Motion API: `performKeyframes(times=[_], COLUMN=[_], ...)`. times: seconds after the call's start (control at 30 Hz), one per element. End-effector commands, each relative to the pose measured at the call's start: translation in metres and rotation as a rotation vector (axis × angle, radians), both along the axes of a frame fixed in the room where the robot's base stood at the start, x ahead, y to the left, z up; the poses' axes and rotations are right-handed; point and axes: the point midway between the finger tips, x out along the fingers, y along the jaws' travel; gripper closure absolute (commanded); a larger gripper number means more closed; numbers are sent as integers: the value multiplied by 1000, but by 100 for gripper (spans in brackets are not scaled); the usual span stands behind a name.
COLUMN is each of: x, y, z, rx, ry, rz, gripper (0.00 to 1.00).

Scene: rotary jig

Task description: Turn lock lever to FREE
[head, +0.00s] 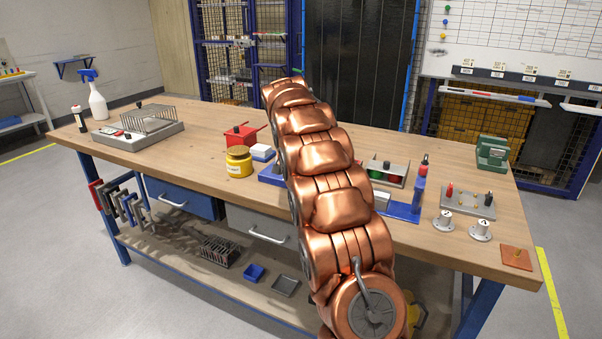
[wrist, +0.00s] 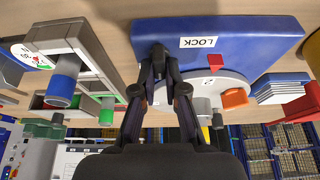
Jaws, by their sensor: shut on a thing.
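The jig's blue base (wrist: 270,45) fills the top of the wrist view, which sees the bench upside down. It bears a white LOCK label (wrist: 198,43) and a red pointer (wrist: 215,61). Below lies a pale round disc (wrist: 232,76) with an orange block (wrist: 235,98) on it. My gripper (wrist: 159,62) has its fingertips together at the base's edge left of the LOCK label, around a small dark knob, the lock lever (wrist: 158,47). Most of the lever is hidden by the fingers. In the head view my copper arm hides the gripper and most of the jig; blue base parts (head: 403,211) show beside it.

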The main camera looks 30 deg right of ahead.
Motion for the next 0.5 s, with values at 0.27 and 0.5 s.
performKeyframes(times=[0.27, 0.5], x=[0, 0], y=[-1, -1], z=[1, 1], rx=[0, 0], ry=[-1, -1], rz=[-3, -2], gripper=[100, 69])
